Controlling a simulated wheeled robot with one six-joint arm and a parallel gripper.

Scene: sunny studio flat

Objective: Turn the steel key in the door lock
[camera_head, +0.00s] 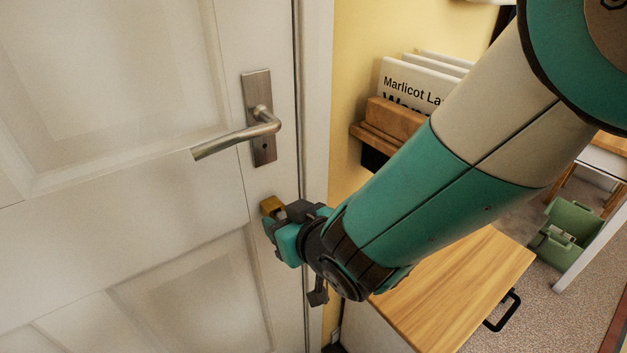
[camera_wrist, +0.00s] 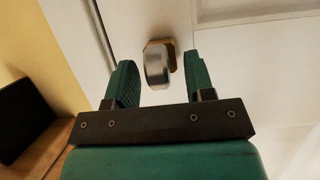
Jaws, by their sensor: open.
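The steel key (camera_wrist: 157,66) shows its broad silver end in the wrist view. It stands at a brass lock (camera_wrist: 169,46) on the white door (camera_head: 120,200). In the head view the brass lock (camera_head: 271,204) sits below the lever handle, and my gripper hides the key. My gripper (camera_wrist: 160,62) is open, with one green finger on either side of the key. A gap shows between the key and each finger. In the head view my gripper (camera_head: 277,222) is close to the door at the lock.
A steel lever handle (camera_head: 240,138) on its plate sits above the lock. Right of the door frame (camera_head: 316,130) are a wall rack (camera_head: 395,115) with papers, a wooden-topped cabinet (camera_head: 455,290) below my arm, and a green box (camera_head: 565,235) on the floor.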

